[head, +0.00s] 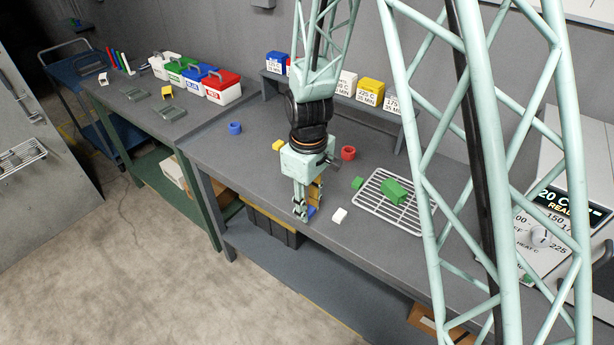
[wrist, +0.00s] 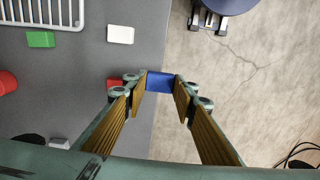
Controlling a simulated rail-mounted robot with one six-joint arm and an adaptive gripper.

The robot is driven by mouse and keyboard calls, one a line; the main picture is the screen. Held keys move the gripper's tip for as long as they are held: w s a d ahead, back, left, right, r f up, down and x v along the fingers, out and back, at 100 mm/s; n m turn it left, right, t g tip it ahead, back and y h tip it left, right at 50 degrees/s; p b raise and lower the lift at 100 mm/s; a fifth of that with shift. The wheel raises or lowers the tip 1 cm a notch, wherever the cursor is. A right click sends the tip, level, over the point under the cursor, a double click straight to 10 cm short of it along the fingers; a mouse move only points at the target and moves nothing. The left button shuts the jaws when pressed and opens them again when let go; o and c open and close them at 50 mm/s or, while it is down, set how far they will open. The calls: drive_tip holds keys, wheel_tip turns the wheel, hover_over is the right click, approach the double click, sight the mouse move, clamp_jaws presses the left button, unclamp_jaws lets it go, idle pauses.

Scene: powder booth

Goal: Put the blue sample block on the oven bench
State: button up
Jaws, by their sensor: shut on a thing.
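My gripper (head: 306,213) points down at the front edge of the grey bench (head: 240,165), which stands beside the oven panel at the right. It is shut on the blue sample block (wrist: 160,83). In the head view the block (head: 312,211) is mostly hidden behind the fingers. In the wrist view the block sits between the fingertips, over the line between bench and floor. I cannot tell whether it touches the bench.
A white block (head: 339,215), a small green block (head: 357,182) and a wire rack (head: 368,199) with a larger green piece (head: 397,192) lie right of my gripper. A red block (wrist: 115,83) is beside one finger.

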drive_tip(key=shift+a, duration=0.1)
drive_tip(key=shift+s, duration=0.1)
hover_over(290, 191)
drive_tip(key=shift+s+f+p, duration=0.35)
drive_tip(key=shift+s+f, duration=0.05)
drive_tip(key=shift+f, duration=0.25)
drive_tip(key=shift+w, duration=0.1)
idle(0.4)
drive_tip(key=shift+w, duration=0.2)
drive_tip(key=shift+w+f, duration=0.1)
drive_tip(key=shift+f, duration=1.7)
drive_tip(key=shift+f, duration=0.15)
